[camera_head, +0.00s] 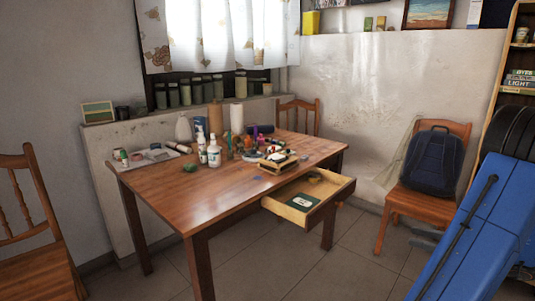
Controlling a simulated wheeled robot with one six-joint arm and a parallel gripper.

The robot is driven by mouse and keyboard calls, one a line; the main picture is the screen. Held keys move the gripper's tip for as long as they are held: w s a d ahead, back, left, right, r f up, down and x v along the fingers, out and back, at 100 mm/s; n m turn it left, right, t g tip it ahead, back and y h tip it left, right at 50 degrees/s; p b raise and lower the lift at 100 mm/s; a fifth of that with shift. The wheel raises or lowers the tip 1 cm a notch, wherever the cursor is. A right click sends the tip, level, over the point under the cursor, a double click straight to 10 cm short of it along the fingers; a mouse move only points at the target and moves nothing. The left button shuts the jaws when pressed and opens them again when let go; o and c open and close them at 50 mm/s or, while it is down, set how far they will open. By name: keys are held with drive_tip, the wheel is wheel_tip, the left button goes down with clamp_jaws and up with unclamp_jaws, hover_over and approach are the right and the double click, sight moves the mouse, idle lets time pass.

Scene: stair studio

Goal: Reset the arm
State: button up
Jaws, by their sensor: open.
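My gripper is not in view in the head camera, and I cannot make out my arm with certainty. A wooden table (205,205) stands in the middle of the room. Its drawer (335,203) is pulled out at the front right, with a dark green item with a white label (302,201) and a small yellowish item (315,176) inside.
Bottles (214,156) and several small things crowd the table's back; its front left is mostly bare. A chair (400,215) holds a dark backpack (432,165). Another chair (40,275) is at left. A large blue shape (480,225) fills the lower right. Floor (340,265) is open in front.

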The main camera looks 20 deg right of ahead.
drive_tip(key=w+a+r+n+g, duration=0.1)
drive_tip(key=w+a+n+g, duration=0.2)
drive_tip(key=a, duration=0.5)
drive_tip(key=w+a+r+n+g+y, duration=0.1)
drive_tip(key=w+a+n+g, duration=0.25)
drive_tip(key=a, duration=0.45)
drive_tip(key=w+a+r+n+g, duration=0.15)
drive_tip(key=a+n+g, duration=0.25)
drive_tip(key=a, duration=0.4)
drive_tip(key=s+a+r+n+h, duration=0.1)
drive_tip(key=s+a+n+h, duration=0.3)
drive_tip(key=a+n, duration=0.5)
drive_tip(key=s+a+n+h, duration=0.4)
drive_tip(key=a+n+h, duration=0.1)
drive_tip(key=a+n, duration=0.5)
drive_tip(key=shift+s+a+r+t, duration=0.35)
drive_tip(key=shift+a+r, duration=0.05)
drive_tip(key=shift+a, duration=0.4)
drive_tip(key=shift+d, duration=0.1)
